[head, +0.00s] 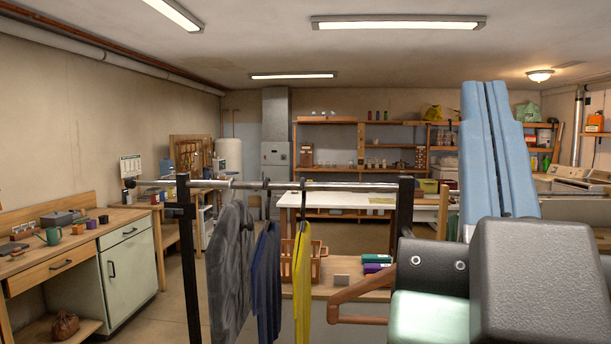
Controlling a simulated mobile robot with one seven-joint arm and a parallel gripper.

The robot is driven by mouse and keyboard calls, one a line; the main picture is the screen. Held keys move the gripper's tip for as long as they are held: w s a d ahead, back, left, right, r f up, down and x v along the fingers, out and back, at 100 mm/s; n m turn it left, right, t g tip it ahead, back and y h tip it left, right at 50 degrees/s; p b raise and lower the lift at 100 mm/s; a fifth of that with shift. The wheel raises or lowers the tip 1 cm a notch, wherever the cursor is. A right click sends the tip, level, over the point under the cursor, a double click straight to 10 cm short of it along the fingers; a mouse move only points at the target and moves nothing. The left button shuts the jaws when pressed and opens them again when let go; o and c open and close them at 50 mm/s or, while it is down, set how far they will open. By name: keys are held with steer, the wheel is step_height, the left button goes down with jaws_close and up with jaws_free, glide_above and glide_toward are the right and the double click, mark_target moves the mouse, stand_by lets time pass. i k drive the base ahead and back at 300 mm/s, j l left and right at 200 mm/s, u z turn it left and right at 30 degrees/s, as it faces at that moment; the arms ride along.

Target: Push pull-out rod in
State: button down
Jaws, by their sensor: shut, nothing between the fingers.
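A clothes rack stands in the near middle of the head view, with black posts at its left (190,260) and right (404,220). A thin metal pull-out rod (155,184) sticks out to the left past the left post. It ends in a small dark knob (130,183). The rest of the rail (340,186) runs between the posts. My gripper's fingers do not show in this view, so I cannot tell where they are relative to the rod.
Grey, blue and yellow garments (302,275) hang from the rail. A wooden workbench with a pale green cabinet (128,275) stands at the left. Floor shows between cabinet and rack. Large near shapes block the lower right.

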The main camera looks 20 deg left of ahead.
mark_target(131, 182)
steer(key=k+j, duration=0.1)
steer(key=j, duration=0.75)
steer(key=k+j, duration=0.1)
steer(key=j, duration=1.55)
steer(key=k+j, duration=0.15)
steer(key=j, duration=0.7)
steer(key=k+j, duration=0.1)
steer(key=j, duration=0.75)
